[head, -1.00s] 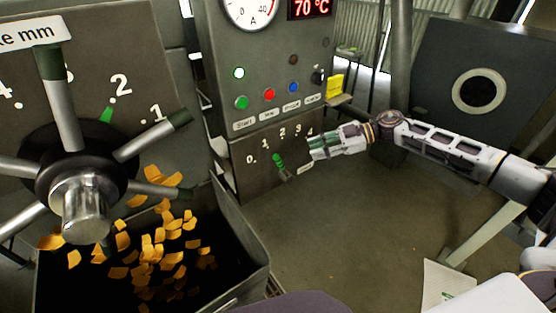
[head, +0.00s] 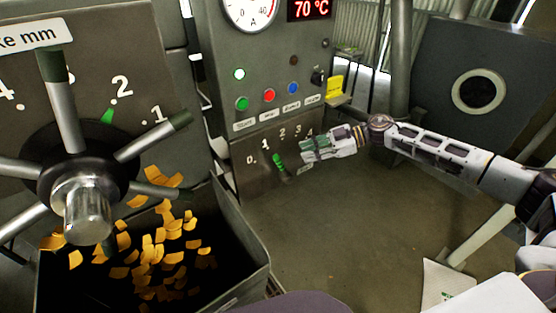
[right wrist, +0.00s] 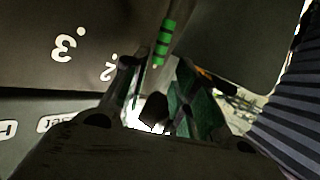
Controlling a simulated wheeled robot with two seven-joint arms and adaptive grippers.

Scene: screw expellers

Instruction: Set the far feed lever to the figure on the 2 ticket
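The far feed lever (head: 279,161) has a green grip and stands on the low dark panel marked 0 to 4, pointing close to the 1. My right gripper (head: 303,151) is just right of it in the head view, apart from it. In the right wrist view the lever's green grip (right wrist: 164,44) shows beyond the fingertips, and my right gripper (right wrist: 150,80) is open with its fingers spread and nothing between them. No ticket with a readable 2 shows; a white sheet (head: 445,282) with a small green mark lies at lower right. My left gripper is out of view.
Above the lever are green, red and blue buttons (head: 269,96) and a 70 °C display (head: 309,8). A large spoked handwheel (head: 82,175) stands at left over a dark bin (head: 262,262) with yellow flakes. The floor (head: 350,225) below my right arm is clear.

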